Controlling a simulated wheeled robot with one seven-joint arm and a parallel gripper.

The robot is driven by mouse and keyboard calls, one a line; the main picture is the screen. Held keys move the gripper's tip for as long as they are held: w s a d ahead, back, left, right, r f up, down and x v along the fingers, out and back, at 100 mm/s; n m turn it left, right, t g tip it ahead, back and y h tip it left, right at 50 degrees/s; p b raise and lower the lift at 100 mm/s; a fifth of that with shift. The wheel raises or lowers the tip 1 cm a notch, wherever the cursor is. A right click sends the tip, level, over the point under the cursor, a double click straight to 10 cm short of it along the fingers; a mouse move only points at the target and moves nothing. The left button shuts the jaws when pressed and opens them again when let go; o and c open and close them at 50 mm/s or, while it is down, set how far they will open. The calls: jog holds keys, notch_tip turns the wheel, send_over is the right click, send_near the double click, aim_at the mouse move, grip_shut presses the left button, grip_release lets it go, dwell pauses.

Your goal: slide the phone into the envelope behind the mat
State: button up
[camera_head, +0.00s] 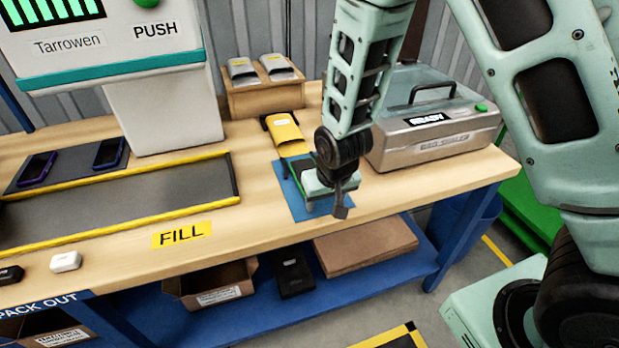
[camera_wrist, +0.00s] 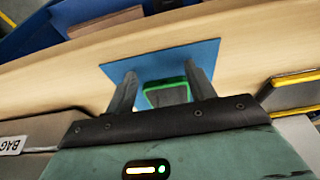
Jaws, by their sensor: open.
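A blue mat (camera_head: 285,187) lies near the front edge of the bench; it also shows in the wrist view (camera_wrist: 190,56). A dark phone with a bright green rim (camera_wrist: 167,96) is at the mat, between the two fingers of my gripper (camera_wrist: 163,90). The fingers are apart, and I cannot tell whether either touches the phone. In the head view my gripper (camera_head: 340,200) points down over the mat and hides most of the phone. A yellow envelope (camera_head: 284,133) stands tilted on a dark holder behind the mat, its open end facing the mat.
A grey sealing machine (camera_head: 436,133) with a handle stands close to the right of my gripper. A wooden box (camera_head: 262,103) with envelopes stands behind.

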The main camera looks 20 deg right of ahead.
aim_at(303, 163)
jog(key=shift+w, duration=0.1)
dwell(0.3)
jog(key=shift+w+p, duration=0.3)
jog(key=shift+w, duration=2.9)
jog(key=shift+w, duration=0.1)
jog(key=shift+w, duration=2.4)
jog(key=shift+w, duration=0.15)
jog(key=shift+w, duration=1.9)
jog(key=shift+s, duration=0.1)
